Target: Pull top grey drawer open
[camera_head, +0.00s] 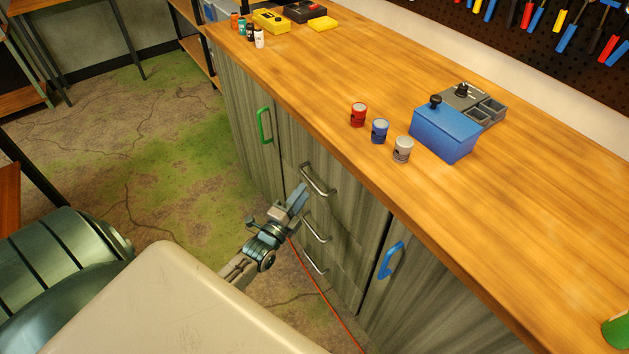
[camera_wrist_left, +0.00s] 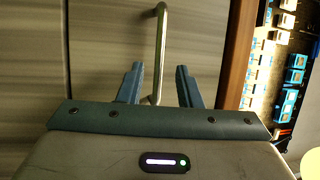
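The top grey drawer (camera_head: 340,205) is in the workbench front, flush with the drawers below it. Its silver bar handle (camera_head: 318,181) shows in the head view. My left gripper (camera_head: 299,194) is in front of the drawers, close to this handle. In the left wrist view my left gripper (camera_wrist_left: 158,85) is open, its two blue fingers apart, and a metal bar handle (camera_wrist_left: 159,50) stands between them. The gap between fingers and bar shows on both sides. My right gripper is in neither view.
Two more silver handles (camera_head: 316,229) sit below. A green-handled door (camera_head: 264,126) is left and a blue-handled door (camera_head: 390,260) right. Cans (camera_head: 380,131) and a blue box (camera_head: 446,132) stand on the wooden worktop (camera_head: 300,75). A red cable (camera_head: 325,297) hangs near the drawers.

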